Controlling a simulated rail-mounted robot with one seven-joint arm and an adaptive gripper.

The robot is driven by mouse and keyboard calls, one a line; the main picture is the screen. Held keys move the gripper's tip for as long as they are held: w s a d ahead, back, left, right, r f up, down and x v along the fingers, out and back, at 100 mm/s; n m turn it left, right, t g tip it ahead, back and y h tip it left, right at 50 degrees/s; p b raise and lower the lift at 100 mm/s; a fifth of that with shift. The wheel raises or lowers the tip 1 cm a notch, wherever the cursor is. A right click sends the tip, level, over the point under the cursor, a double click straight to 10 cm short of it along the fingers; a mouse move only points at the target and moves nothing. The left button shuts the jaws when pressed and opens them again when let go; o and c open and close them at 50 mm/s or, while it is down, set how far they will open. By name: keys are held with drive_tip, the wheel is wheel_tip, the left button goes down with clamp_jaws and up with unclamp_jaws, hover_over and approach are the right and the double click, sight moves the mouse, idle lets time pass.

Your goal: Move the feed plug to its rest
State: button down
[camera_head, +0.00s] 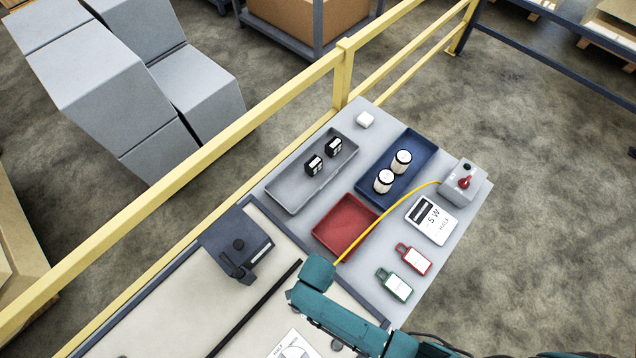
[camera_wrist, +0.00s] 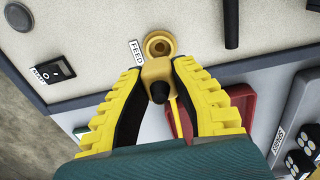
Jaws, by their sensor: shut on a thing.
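In the wrist view the feed plug (camera_wrist: 156,69), a yellow-orange body with a black end, sits between the yellow fingers of my gripper (camera_wrist: 158,76), which is shut on it. Just beyond it is a round yellow socket (camera_wrist: 159,44) beside a FEED label (camera_wrist: 136,52). The socket's dark opening shows, so the plug appears out of it; the gap is hard to judge. In the head view my teal wrist hides the plug and fingers. The plug's yellow cable (camera_head: 390,208) runs over the red tray to a grey box (camera_head: 464,184). I cannot identify the plug's rest.
The trolley top holds a red tray (camera_head: 319,236), a grey tray (camera_head: 285,200) with black blocks, a blue tray (camera_head: 420,141) with white-topped cylinders, and red (camera_head: 413,258) and green (camera_head: 394,285) tags. A dark block with a lever (camera_head: 236,245) stands left of my wrist. A yellow rail (camera_head: 240,115) runs behind.

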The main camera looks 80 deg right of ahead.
drive_tip(key=w+a+r+n, duration=1.4)
drive_tip(key=w+n, duration=0.1)
drive_tip(key=n, duration=0.9)
drive_tip(key=shift+w, duration=0.15)
drive_tip(key=shift+r, duration=0.1)
